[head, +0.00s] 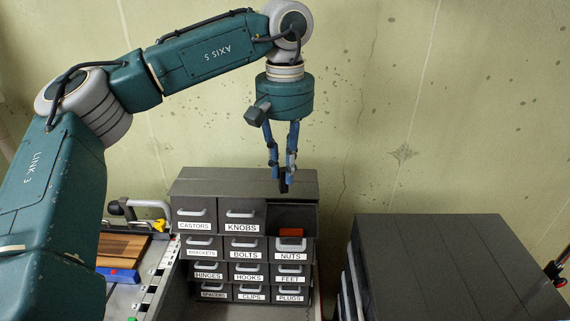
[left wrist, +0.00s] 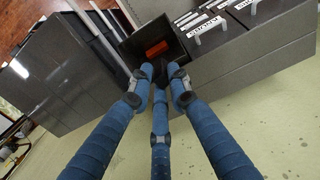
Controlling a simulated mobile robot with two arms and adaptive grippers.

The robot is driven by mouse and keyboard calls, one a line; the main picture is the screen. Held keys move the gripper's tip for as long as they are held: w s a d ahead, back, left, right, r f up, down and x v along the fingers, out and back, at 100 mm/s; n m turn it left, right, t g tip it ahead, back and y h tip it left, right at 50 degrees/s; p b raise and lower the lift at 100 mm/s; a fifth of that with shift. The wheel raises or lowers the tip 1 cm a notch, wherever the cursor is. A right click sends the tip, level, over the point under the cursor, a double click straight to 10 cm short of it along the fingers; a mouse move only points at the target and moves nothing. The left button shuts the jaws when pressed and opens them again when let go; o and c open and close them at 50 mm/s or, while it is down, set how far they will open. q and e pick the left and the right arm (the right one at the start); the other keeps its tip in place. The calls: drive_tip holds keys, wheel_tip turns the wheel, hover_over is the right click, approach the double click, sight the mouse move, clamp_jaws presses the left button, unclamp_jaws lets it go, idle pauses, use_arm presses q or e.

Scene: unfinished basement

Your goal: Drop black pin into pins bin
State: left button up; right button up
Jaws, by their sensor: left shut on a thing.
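My left gripper (head: 283,175) points down above the top right compartment of the small-parts cabinet. Its blue fingers are shut on a small black pin (head: 283,186), which is mostly hidden by the fingertips. In the left wrist view the fingertips (left wrist: 160,75) and the dark pin stand over the bin (left wrist: 132,48), with the orange-red piece (left wrist: 156,48) inside. My right gripper is not in view.
Labelled drawers surround the open bin, such as knobs (head: 242,214) to its left and nuts (head: 291,249) below. A second dark cabinet (head: 460,265) stands at the right. A wooden board (head: 122,247) lies at the left. A stained wall rises behind.

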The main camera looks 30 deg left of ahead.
use_arm(q)
drive_tip(key=o, duration=1)
drive_tip(key=shift+r, duration=0.1)
wheel_tip(320, 180, up, 12)
drive_tip(key=shift+f, duration=0.1)
